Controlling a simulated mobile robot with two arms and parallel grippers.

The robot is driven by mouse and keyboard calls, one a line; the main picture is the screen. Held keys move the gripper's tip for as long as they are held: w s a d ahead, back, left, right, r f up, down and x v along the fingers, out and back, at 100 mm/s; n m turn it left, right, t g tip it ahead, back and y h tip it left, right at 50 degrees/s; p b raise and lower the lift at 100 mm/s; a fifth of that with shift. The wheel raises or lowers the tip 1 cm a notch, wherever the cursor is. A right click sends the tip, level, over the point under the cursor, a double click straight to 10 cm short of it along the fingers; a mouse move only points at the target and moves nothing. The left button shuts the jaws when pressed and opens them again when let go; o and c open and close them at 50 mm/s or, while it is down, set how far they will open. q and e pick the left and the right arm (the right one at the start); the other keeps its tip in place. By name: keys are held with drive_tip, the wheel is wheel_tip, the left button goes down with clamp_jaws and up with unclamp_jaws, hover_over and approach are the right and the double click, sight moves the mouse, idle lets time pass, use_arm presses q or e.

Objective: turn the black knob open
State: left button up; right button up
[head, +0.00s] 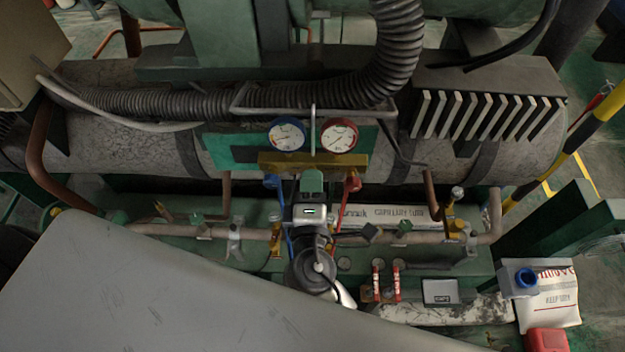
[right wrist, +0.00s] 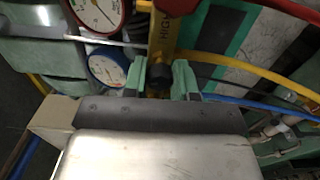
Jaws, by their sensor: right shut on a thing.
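The brass gauge manifold (head: 290,163) hangs on the pipework in the middle of the head view, with a blue-rimmed gauge (head: 287,134) and a red-rimmed gauge (head: 339,136) above it. My right gripper (head: 312,182) is just below the middle of the manifold. In the right wrist view its green fingers (right wrist: 166,78) are on either side of the black knob (right wrist: 158,71), shut on it. The knob is hidden behind the gripper in the head view. The knob's turn angle cannot be told. My left gripper is not in view.
A blue side knob (head: 272,181) and a red side knob (head: 352,183) flank the gripper closely, with hoses below. A pipe (head: 380,237) runs across beneath. A white bag (head: 556,300), a blue-capped bottle (head: 522,281) and a red object (head: 547,341) are at the lower right.

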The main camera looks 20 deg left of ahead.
drive_tip(key=shift+n, duration=0.8)
drive_tip(key=shift+p, duration=0.3)
drive_tip(key=o, duration=0.9)
drive_tip(key=shift+o, duration=0.2)
drive_tip(key=b+v, duration=0.3)
drive_tip(key=v, duration=0.8)
drive_tip(key=shift+b, duration=0.3)
drive_tip(key=shift+w, duration=0.1)
